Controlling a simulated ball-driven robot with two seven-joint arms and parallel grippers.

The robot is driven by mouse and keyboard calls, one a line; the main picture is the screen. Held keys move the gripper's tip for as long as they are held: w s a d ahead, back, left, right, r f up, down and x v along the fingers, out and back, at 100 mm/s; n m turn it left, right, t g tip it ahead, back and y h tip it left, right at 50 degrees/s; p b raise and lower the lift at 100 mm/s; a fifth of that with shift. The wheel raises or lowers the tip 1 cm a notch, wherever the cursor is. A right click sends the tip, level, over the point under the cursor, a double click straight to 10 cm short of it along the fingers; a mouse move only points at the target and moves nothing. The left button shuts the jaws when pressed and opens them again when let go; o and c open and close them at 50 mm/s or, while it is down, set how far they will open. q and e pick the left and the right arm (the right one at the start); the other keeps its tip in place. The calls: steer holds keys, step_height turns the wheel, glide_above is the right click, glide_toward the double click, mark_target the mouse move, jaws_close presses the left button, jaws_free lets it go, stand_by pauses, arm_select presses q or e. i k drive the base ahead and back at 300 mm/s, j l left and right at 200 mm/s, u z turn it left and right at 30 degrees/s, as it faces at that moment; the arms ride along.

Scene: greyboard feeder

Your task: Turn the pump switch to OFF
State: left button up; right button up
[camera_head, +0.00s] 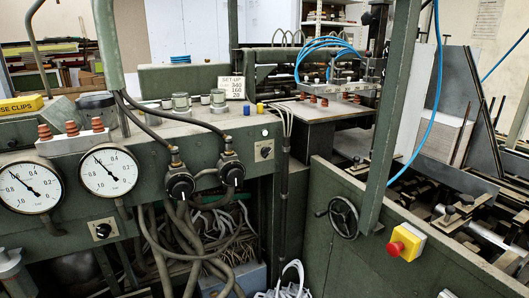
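Two small rotary switches with black knobs on pale plates show on the green machine front. One switch (102,231) sits below and between the two round gauges. The other switch (265,151) sits on the panel right of the hoses. Their lettering is too small to read, so I cannot tell which is the pump switch or where either knob points. Two larger black round knobs (180,187) (232,173) with hoses attached sit between these switches. Neither of my grippers is in view.
Two white gauges (31,187) (109,172) face me at the left. A green upright post (392,115) stands at the right, near a black handwheel (343,216) and a red button on a yellow box (406,242). Loose hoses (190,240) hang in the opening below the panel.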

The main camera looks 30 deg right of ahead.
mark_target(266, 151)
steer(key=i+l+z, duration=0.1)
steer(key=z, duration=0.3)
steer(key=i+l+z, duration=0.1)
steer(key=z, duration=0.3)
steer(key=i+l+z, duration=0.1)
steer(key=z, duration=0.35)
steer(key=i+z, duration=0.1)
steer(key=z, duration=0.3)
steer(key=i, duration=0.35)
